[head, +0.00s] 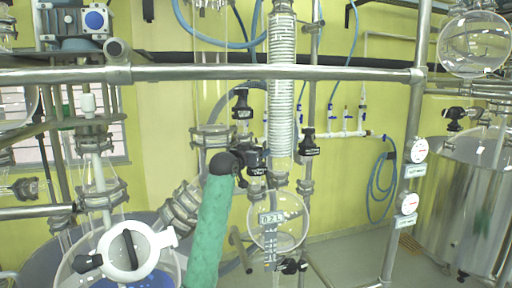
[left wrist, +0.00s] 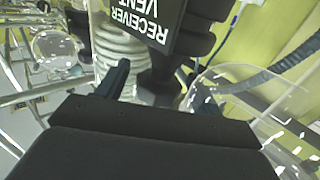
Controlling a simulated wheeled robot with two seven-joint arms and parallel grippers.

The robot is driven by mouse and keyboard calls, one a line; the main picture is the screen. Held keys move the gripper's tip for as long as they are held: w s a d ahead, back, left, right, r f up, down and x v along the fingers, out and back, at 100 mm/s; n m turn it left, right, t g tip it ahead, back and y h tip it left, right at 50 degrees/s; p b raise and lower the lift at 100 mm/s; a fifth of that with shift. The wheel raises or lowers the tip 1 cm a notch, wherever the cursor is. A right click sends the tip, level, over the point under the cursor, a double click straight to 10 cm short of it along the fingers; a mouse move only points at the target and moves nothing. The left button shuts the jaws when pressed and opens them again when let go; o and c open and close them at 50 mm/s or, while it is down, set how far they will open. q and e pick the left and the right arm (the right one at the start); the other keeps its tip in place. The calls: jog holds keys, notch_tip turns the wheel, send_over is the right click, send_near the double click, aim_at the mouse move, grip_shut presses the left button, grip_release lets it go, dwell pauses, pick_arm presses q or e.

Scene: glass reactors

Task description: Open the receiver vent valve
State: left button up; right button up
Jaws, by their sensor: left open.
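The receiver vent valve shows close up in the left wrist view as a black body with a black plate (left wrist: 150,22) lettered "RECEIVER VENT", upside down. In the head view the black valve (head: 256,159) just beyond my gripper appears to be this one; its label is too small to read. My left gripper (head: 238,162), at the end of the green-sleeved arm, is open just left of that valve. In the left wrist view a dark finger stands beside the valve body, and the black gripper housing hides the lower part. Contact cannot be told. My right gripper is not in view.
A glass coil condenser (head: 282,85) rises just right of the gripper, above a round glass receiver (head: 279,222). Other black valves (head: 308,143) (head: 242,104) are close by. A steel rail (head: 200,73) crosses above. A steel vessel (head: 462,195) stands at right.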

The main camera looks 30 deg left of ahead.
pick_arm(q)
jog(key=shift+r, duration=0.1)
jog(key=shift+w, duration=0.1)
jog(key=shift+w, duration=0.1)
jog(key=shift+c, duration=0.7)
jog(key=c, duration=0.9)
jog(key=shift+o, duration=0.2)
jog(key=shift+n+y, duration=0.3)
jog(key=shift+y, duration=0.2)
